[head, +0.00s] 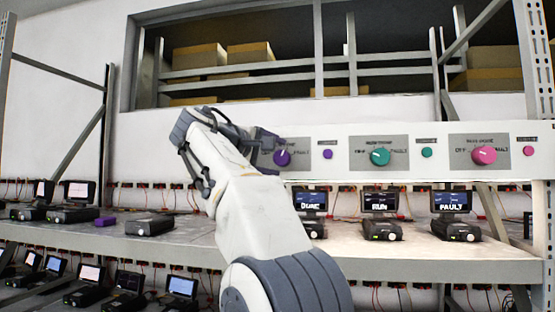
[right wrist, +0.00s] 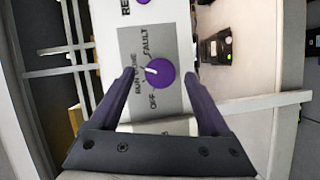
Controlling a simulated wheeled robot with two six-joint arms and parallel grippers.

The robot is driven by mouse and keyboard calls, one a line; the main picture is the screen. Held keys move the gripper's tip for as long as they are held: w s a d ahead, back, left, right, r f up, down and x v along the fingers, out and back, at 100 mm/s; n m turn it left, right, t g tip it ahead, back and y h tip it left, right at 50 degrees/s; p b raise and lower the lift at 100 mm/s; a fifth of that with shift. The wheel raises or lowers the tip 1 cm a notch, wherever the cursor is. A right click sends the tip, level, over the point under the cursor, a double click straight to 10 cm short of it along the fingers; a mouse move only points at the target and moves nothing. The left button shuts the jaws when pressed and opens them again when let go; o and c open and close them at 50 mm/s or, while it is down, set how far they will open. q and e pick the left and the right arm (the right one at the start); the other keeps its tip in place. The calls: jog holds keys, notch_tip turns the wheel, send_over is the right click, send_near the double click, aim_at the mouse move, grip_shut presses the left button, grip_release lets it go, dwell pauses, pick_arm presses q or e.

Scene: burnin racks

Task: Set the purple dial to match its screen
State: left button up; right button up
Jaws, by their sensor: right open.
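The purple dial (head: 282,157) sits on a grey plate on the white panel; its left part is behind my gripper in the head view. In the right wrist view the dial (right wrist: 160,75) shows whole, with OFF, RUN, DONE and FAULT around it. Its white mark points to the RUN and DONE side; I cannot tell exactly which word. The screen (head: 311,201) below it reads DONE. My right gripper (head: 266,143) is open in front of the dial. In the wrist view its fingers (right wrist: 159,78) stand on either side of the dial, apart from it. My left gripper is not in view.
A teal dial (head: 380,157) and a pink dial (head: 484,155) are farther right, above screens reading RUN (head: 380,201) and FAULT (head: 450,201). A small purple button (head: 327,154) is right of the purple dial. The shelf (head: 365,247) holds several devices.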

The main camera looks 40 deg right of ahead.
jog(key=f+b+v, duration=0.1)
jog(key=v, duration=0.8)
jog(key=shift+r, duration=0.5)
jog(key=shift+a, duration=0.1)
